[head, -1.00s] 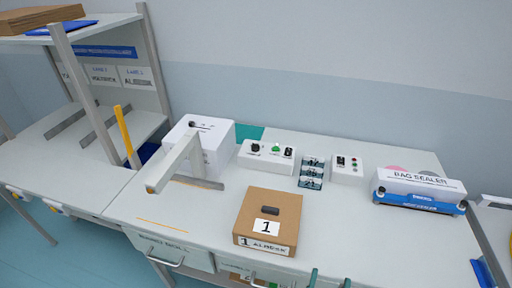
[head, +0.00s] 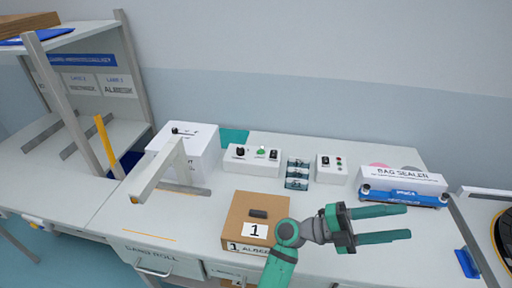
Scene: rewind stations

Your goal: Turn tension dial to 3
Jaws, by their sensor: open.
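A small white control box (head: 252,164) stands at the back middle of the bench. It carries a black round knob (head: 240,152) at its left, a green button (head: 261,151) and a black switch (head: 274,155). A larger white box (head: 205,155) to its left has a dark knob (head: 175,131) and a line of markings on top. The lettering is too small to tell which knob is the tension dial or its setting. My gripper (head: 408,222) is open and empty over the bench's front right, fingers pointing right, apart from both boxes.
A brown carton (head: 243,208) labelled 1 sits at the bench front, beside my arm. A grey post with a bar (head: 157,172) stands before the larger box. Small dark labelled blocks (head: 298,174), another white switch box (head: 331,168) and the bag sealer (head: 403,182) stand to the right.

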